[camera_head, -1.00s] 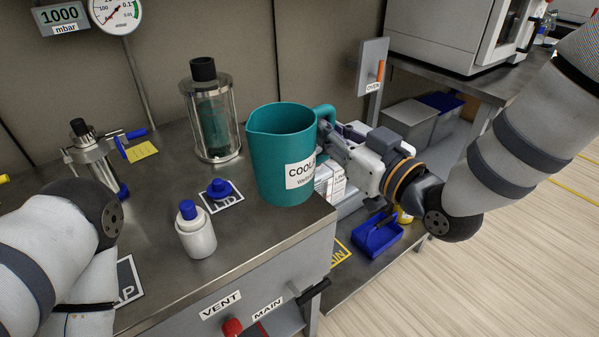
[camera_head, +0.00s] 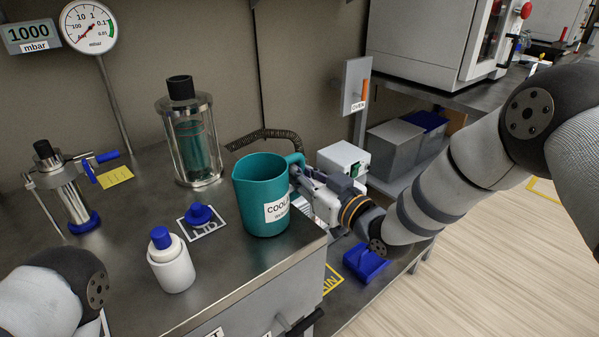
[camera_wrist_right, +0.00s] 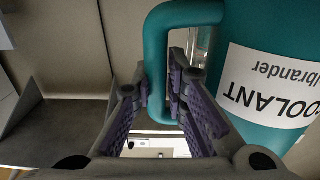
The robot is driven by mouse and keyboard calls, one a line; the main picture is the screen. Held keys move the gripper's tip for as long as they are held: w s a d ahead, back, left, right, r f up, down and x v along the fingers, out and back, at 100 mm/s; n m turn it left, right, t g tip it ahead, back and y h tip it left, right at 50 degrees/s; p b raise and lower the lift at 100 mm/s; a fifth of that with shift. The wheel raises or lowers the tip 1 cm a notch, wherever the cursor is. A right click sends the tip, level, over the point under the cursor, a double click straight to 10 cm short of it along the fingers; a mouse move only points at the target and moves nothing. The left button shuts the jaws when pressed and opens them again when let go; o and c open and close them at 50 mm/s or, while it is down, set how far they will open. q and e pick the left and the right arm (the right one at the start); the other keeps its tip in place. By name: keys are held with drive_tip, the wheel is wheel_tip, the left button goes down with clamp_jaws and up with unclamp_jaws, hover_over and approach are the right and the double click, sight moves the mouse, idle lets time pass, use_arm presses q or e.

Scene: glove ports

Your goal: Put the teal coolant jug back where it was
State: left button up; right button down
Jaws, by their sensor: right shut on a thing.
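The teal coolant jug (camera_head: 258,188) is upright at the right end of the steel bench (camera_head: 215,268), its handle pointing right. I cannot tell whether its base touches the bench or hangs just above it. My right gripper (camera_head: 299,176) comes in from the right and is shut on the jug's handle. In the right wrist view the handle (camera_wrist_right: 156,60) runs between the fingers (camera_wrist_right: 172,98), and the jug's labelled body (camera_wrist_right: 275,70) is beside them. My left arm shows at the lower left, but its gripper is out of view.
A white bottle with blue cap (camera_head: 171,262), a blue lid (camera_head: 199,214) on a placard and a glass trap (camera_head: 190,135) stand left of the jug. A white box (camera_head: 342,160) is behind my right gripper. A blue tray (camera_head: 365,262) lies lower right.

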drive_tip(key=c, duration=1.6)
unclamp_jaws()
drive_tip(key=shift+f, duration=0.15)
